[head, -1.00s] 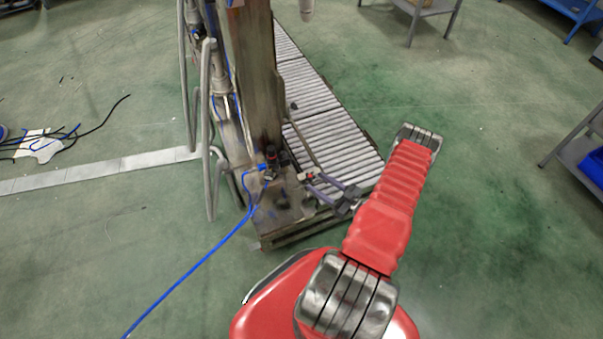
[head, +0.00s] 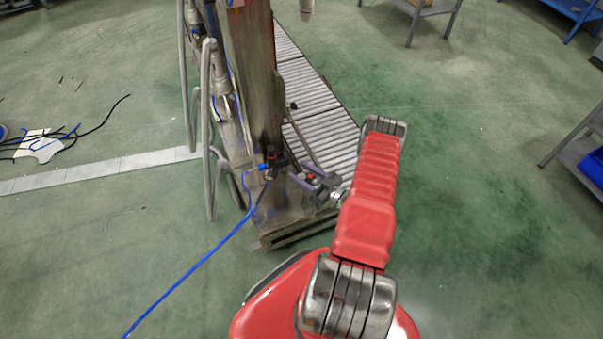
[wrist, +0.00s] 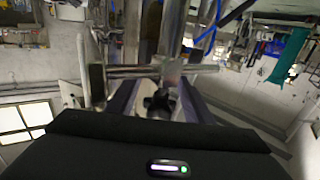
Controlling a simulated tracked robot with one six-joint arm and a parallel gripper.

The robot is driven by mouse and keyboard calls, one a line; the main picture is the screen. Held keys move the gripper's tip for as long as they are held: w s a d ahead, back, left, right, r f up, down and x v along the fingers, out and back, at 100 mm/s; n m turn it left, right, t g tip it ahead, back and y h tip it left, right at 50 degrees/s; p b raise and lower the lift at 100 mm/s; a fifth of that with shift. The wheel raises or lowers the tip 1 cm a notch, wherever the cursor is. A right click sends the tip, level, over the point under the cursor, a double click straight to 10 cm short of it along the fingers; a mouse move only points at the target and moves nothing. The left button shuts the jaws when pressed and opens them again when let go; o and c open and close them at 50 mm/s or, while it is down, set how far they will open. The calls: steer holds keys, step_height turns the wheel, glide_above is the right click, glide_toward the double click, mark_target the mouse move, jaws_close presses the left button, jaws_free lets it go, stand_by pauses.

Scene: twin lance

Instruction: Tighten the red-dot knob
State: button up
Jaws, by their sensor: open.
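In the wrist view a dark, lobed knob (wrist: 158,103) sits below a horizontal metal bar, between the two fingers of my gripper (wrist: 158,98). The fingers are apart, one on each side of it; I cannot tell whether they touch it. No red dot is clear on it in this view. In the head view my gripper (head: 306,177) is at the end of my red arm, close to the right side of the rusty column's foot. A small red spot (head: 308,181) shows near the fingers; I cannot tell which part carries it.
The rusty upright column (head: 255,80) stands on a metal base. A black fitting (head: 271,157) with a blue hose (head: 190,268) is left of my gripper. A roller conveyor (head: 318,105) runs behind. Grey bent pipes (head: 207,120) stand left. Green floor is open on the right.

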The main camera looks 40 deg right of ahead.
steer(key=c, duration=1)
steer(key=shift+c, duration=0.2)
